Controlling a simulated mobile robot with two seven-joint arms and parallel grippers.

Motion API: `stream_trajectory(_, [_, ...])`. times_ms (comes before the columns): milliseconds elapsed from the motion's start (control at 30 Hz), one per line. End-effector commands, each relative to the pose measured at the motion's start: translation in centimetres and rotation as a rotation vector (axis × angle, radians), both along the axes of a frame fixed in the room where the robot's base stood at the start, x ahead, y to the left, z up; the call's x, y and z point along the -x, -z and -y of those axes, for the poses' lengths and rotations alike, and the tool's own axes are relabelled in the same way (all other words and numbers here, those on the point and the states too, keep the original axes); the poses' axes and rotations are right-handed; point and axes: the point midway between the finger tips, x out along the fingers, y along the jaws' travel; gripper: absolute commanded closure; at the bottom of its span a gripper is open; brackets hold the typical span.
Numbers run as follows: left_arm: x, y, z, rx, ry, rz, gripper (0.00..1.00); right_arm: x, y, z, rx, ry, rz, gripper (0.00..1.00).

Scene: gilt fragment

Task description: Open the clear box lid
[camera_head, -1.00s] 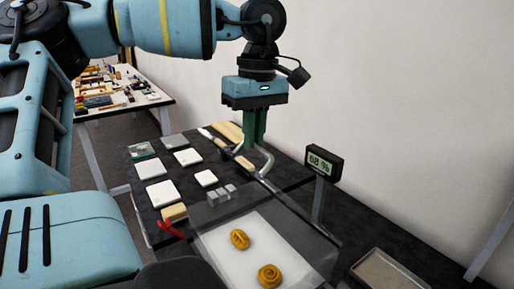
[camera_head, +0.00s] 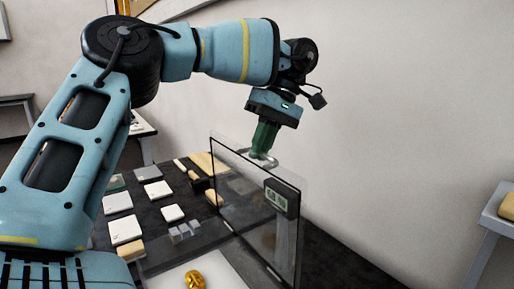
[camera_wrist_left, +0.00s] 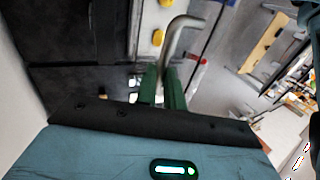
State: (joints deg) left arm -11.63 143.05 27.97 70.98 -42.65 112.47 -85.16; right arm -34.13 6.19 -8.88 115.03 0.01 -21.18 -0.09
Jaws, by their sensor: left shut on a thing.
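The clear box lid (camera_head: 255,215) is a see-through panel with a thin dark edge, standing raised and close to upright in the head view. My left gripper (camera_head: 262,154) is at its upper edge, its green fingers shut on the pale metal lid handle (camera_head: 270,160). In the left wrist view the bent metal handle (camera_wrist_left: 178,35) runs up from between the green fingers (camera_wrist_left: 161,88). Under the lid, the box's pale floor (camera_head: 225,272) shows with a golden piece (camera_head: 195,280) on it. My right gripper is not in view.
A display (camera_head: 278,199) shows through the lid. White tiles (camera_head: 125,229) and small clear cubes (camera_head: 184,232) lie on the dark table to the left. A wall stands behind. A grey stand (camera_head: 495,215) with a tan block (camera_head: 508,206) is at far right.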

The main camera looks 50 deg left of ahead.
Motion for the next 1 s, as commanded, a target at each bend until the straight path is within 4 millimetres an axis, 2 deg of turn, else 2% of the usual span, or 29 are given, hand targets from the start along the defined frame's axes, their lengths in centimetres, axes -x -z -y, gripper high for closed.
stream_trajectory(33, [-0.14, 0.87, -0.12, -0.002, -0.004, -0.022, 1.00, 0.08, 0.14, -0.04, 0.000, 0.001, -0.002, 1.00])
stream_trajectory(533, [-0.30, 0.97, -0.13, -0.003, -0.004, -0.038, 1.00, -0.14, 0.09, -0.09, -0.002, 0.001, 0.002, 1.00])
stream_trajectory(567, [-0.31, 0.98, -0.13, -0.003, -0.004, -0.038, 0.89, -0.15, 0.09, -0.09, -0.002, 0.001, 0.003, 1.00])
stream_trajectory(733, [-0.31, 0.75, -0.09, -0.003, -0.002, -0.034, 0.68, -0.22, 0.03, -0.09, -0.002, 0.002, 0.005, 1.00])
stream_trajectory(1000, [-0.32, 0.38, -0.02, -0.003, -0.001, -0.029, 0.68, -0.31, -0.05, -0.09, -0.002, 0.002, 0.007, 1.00])
